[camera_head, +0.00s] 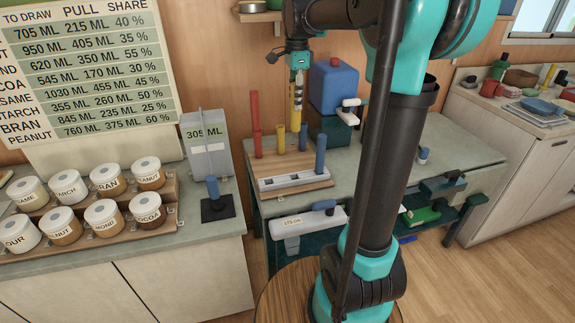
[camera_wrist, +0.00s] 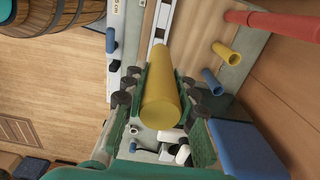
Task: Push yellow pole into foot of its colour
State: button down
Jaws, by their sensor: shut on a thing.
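My gripper (camera_head: 297,80) is shut on the yellow pole (camera_head: 296,102), which hangs roughly upright above the wooden board. In the wrist view, the pole (camera_wrist: 161,108) lies between the fingers of my gripper (camera_wrist: 157,88). The yellow foot (camera_head: 281,139), a short open tube, stands on the board, below and left of the held pole in the head view. It also shows in the wrist view (camera_wrist: 226,53), its opening empty and apart from the pole.
A blue foot (camera_head: 303,137) stands right of the yellow one. A tall red pole (camera_head: 254,112) stands at the left, apparently in a red foot (camera_head: 257,145). A blue pole (camera_head: 320,154) stands at the pale slotted rack (camera_head: 290,180). A blue container (camera_head: 333,86) is close behind.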

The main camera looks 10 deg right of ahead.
notch_tip(320, 180, down, 20)
jog(key=shift+r, duration=0.2)
dwell(0.6)
jog(key=shift+f, duration=0.15)
jog(key=c, duration=1.2)
grip_release()
jog(key=r, duration=1.7)
jog(key=shift+d+r, duration=0.15)
jog(key=shift+d, duration=0.1)
jog(key=s+d+f+n+t, duration=0.1)
jog(key=s+f+n+t, duration=0.1)
jog(key=s+f+n, duration=0.6)
jog(key=s+d+f+n+t, duration=0.2)
jog(key=s+f+n, duration=0.6)
jog(key=s+f, duration=0.6)
jog(key=shift+s+d, duration=0.3)
jog(key=shift+s, duration=0.5)
